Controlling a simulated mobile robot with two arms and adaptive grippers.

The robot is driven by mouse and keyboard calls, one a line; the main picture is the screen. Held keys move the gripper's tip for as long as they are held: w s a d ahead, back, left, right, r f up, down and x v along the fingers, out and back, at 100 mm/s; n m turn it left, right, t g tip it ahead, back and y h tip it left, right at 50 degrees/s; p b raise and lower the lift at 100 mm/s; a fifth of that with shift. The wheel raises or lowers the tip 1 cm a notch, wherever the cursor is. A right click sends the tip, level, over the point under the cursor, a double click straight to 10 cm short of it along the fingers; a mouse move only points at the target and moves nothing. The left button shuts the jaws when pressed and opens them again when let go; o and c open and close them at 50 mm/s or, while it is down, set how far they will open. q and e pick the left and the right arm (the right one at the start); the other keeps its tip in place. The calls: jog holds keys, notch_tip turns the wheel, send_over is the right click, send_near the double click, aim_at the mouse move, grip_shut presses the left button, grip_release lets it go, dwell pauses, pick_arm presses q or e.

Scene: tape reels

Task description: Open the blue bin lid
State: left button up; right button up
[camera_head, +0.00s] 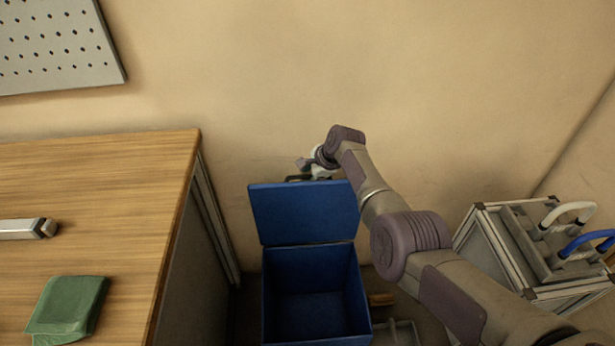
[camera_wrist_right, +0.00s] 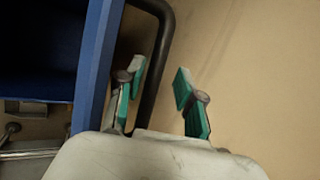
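The blue bin (camera_head: 315,300) stands on the floor to the right of the wooden table, its inside showing and looking empty. Its blue lid (camera_head: 304,212) stands raised at the back of the bin, near the wall. My right gripper (camera_head: 308,172) is at the lid's top edge, partly hidden by my arm. In the right wrist view, the gripper (camera_wrist_right: 158,82) has its two green-padded fingers apart. The lid's dark handle (camera_wrist_right: 157,65) runs between them, closer to the left finger; I cannot tell whether it touches. The lid edge (camera_wrist_right: 97,60) is beside that finger. My left gripper is not in view.
The wooden table (camera_head: 110,190) holds a green folded item (camera_head: 68,307) and a silver bar (camera_head: 22,229). A metal-framed cart (camera_head: 500,250) with white and blue handles stands at right. A pegboard (camera_head: 55,48) hangs on the wall.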

jog(key=shift+s, duration=0.15)
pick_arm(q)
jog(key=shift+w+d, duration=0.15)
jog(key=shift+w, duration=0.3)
pick_arm(e)
jog(key=v, duration=1.2)
